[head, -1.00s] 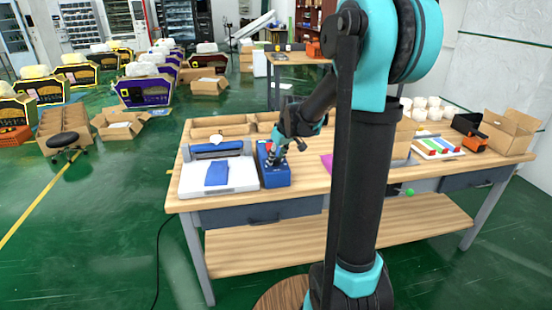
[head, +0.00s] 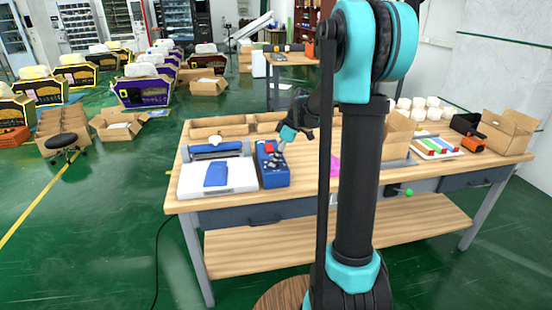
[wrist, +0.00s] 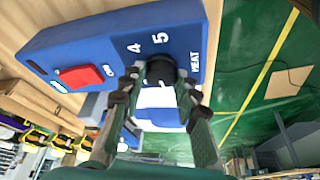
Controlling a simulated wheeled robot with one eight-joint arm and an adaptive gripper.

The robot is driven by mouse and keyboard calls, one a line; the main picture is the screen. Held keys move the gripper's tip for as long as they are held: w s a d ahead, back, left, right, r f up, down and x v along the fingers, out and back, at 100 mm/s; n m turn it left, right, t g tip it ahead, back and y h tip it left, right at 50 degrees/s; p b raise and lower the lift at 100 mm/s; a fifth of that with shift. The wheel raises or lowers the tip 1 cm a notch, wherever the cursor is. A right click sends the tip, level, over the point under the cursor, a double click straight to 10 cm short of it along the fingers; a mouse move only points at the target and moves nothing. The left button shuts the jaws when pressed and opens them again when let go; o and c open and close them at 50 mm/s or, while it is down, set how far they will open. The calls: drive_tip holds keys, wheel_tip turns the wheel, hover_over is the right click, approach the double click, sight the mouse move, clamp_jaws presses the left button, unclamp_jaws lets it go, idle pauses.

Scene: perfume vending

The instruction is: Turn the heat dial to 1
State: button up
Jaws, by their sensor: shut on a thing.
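The blue heat box (head: 275,178) stands on the wooden table, beside a white machine. In the wrist view its face (wrist: 120,40) shows a red switch (wrist: 84,77), the digits 4 and 5, and the word HEAT. The black heat dial (wrist: 160,70) sits near the HEAT lettering. My gripper (wrist: 160,82) has one finger on each side of the dial and is shut on it. The fingers and dial hide the other digits and the pointer. In the head view my gripper (head: 279,155) reaches down to the box at a tilt.
The white machine (head: 240,183) with a blue pad (head: 216,174) stands close to the left of the box. Cardboard trays (head: 222,127) lie behind. Bare tabletop (head: 305,165) lies between.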

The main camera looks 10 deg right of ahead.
idle(0.3)
drive_tip(key=o, duration=1.2)
drive_tip(key=shift+c, duration=0.2)
drive_tip(key=shift+d+r, duration=0.1)
drive_tip(key=v, duration=1.1)
drive_tip(key=shift+r, duration=0.35)
drive_tip(key=shift+d, duration=0.15)
